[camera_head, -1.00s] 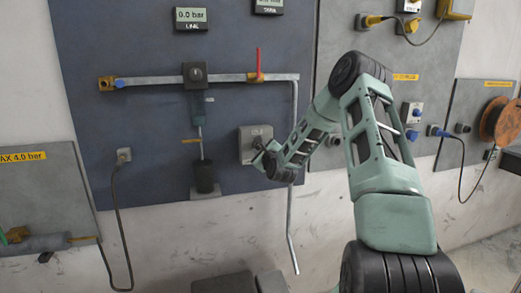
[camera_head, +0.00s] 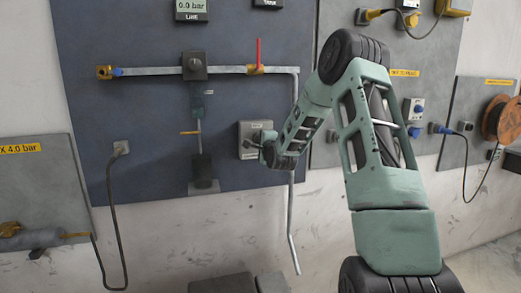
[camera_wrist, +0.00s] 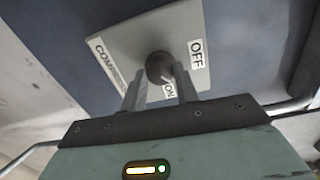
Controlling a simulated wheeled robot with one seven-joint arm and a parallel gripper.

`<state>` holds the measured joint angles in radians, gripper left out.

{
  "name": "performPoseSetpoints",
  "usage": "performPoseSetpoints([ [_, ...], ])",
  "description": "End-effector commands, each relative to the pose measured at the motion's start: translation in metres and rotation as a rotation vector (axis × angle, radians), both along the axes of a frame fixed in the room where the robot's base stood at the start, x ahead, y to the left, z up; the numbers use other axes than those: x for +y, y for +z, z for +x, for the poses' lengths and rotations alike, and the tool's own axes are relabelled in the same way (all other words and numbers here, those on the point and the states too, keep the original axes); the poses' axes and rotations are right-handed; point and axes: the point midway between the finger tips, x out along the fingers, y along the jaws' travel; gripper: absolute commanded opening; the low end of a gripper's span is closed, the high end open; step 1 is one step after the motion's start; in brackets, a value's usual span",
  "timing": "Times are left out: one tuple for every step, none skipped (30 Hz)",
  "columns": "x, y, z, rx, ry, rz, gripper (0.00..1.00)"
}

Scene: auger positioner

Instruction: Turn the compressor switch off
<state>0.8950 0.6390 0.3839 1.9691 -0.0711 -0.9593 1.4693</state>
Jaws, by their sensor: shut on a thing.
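The compressor switch is a grey box on the dark wall panel (camera_head: 110,170). In the head view its box (camera_head: 246,128) is partly hidden behind my gripper (camera_head: 251,144). In the wrist view the box's grey face (camera_wrist: 130,50) carries a compressor label (camera_wrist: 104,62), an OFF label (camera_wrist: 197,54) and a partly hidden ON label (camera_wrist: 170,88). A dark round knob (camera_wrist: 159,66) stands out from the middle of the face. My gripper (camera_wrist: 158,86) has its two fingers on either side of the knob and is shut on it. The knob's pointing direction is unclear.
A metal pipe (camera_head: 293,215) runs down close to the right of the switch. A red-handled valve (camera_head: 258,55) sits above it, and a line gauge (camera_head: 191,8) reads 0.0 bar. Bare wall lies below the panel.

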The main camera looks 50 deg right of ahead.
Motion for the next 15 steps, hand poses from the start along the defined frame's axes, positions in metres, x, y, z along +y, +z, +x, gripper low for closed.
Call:
performPoseSetpoints([
  [0.0017, -0.0046, 0.0008, 0.022, 0.003, -0.04, 0.07],
  [0.0017, -0.0046, 0.0008, 0.038, 0.003, -0.065, 0.07],
  [0.0019, -0.0044, 0.0008, 0.059, 0.004, -0.098, 0.07],
  [0.0021, -0.0046, 0.001, 0.073, 0.004, -0.122, 0.07],
  [0.0019, -0.0047, 0.0009, 0.087, 0.003, -0.146, 0.07],
  [0.0017, -0.0046, 0.0008, 0.107, 0.003, -0.178, 0.07],
  [0.0021, -0.0046, 0.001, 0.123, 0.004, -0.202, 0.07],
  [0.0023, -0.0048, 0.0011, 0.138, 0.004, -0.227, 0.07],
  [0.0016, -0.0048, 0.0008, 0.158, 0.002, -0.259, 0.07],
  [0.0019, -0.0046, 0.0009, 0.171, 0.003, -0.283, 0.07],
  [0.0023, -0.0046, 0.0012, 0.186, 0.002, -0.307, 0.07],
  [0.0019, -0.0049, 0.001, 0.206, 0.002, -0.338, 0.07],
  [0.0019, -0.0048, 0.001, 0.221, 0.003, -0.364, 0.07],
  [0.0023, -0.0047, 0.0012, 0.235, 0.003, -0.387, 0.07],
  [0.0022, -0.0047, 0.0011, 0.255, 0.003, -0.418, 0.07],
])
